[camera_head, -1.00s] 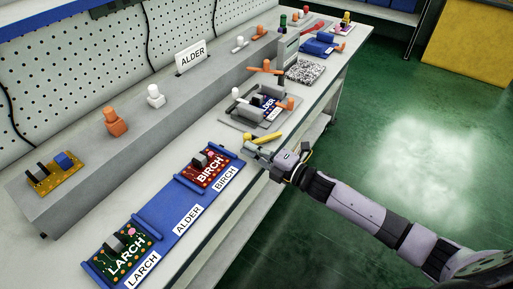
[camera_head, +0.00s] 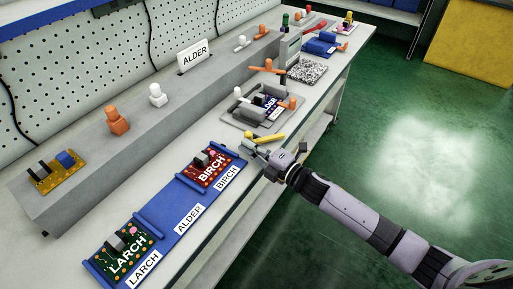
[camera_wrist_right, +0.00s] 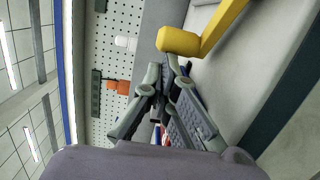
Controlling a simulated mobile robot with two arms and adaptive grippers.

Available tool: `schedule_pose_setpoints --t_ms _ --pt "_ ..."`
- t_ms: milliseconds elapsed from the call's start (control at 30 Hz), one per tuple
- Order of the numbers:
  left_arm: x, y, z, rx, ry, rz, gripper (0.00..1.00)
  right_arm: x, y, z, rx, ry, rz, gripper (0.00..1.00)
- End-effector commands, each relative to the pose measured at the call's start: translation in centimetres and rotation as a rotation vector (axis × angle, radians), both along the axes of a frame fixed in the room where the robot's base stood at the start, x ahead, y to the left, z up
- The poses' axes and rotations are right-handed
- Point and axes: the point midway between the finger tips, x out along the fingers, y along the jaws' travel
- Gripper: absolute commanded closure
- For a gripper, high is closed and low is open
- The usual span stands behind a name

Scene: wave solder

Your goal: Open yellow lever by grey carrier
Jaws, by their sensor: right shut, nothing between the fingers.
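The yellow lever (camera_head: 269,137) lies along the front side of the grey carrier (camera_head: 232,120), which holds a dark board labelled ALDER (camera_head: 268,104). My right gripper (camera_head: 256,152) is at the near side of the lever, close to its left end. In the right wrist view the lever (camera_wrist_right: 222,25) comes in from the top, and its thick rounded end is just beyond the fingertips of my right gripper (camera_wrist_right: 164,68). The fingers are together and hold nothing. I cannot tell whether they touch the lever. My left gripper is not in view.
A blue rack (camera_head: 176,231) with the red BIRCH board (camera_head: 213,169) and green LARCH board (camera_head: 126,255) lies left of my right gripper. A raised grey ledge (camera_head: 125,155) runs behind. An orange-handled part (camera_head: 266,67) stands beyond the carrier. The bench's front edge is under my arm.

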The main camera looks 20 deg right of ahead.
Motion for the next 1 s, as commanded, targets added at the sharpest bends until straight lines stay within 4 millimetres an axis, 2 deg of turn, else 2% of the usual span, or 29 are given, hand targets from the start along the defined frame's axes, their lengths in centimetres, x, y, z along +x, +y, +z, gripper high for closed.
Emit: schedule_pose_setpoints --t_ms 233,500,1000 --pt "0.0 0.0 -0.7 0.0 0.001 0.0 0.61 0.5 0.9 -0.2 0.016 0.006 -0.229 1.0" --pt "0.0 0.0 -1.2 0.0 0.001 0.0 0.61 1.3 1.1 -0.1 0.007 0.002 -0.344 1.0" --pt "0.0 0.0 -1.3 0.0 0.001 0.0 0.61 2.0 1.4 0.0 0.002 0.0 -0.336 1.0"
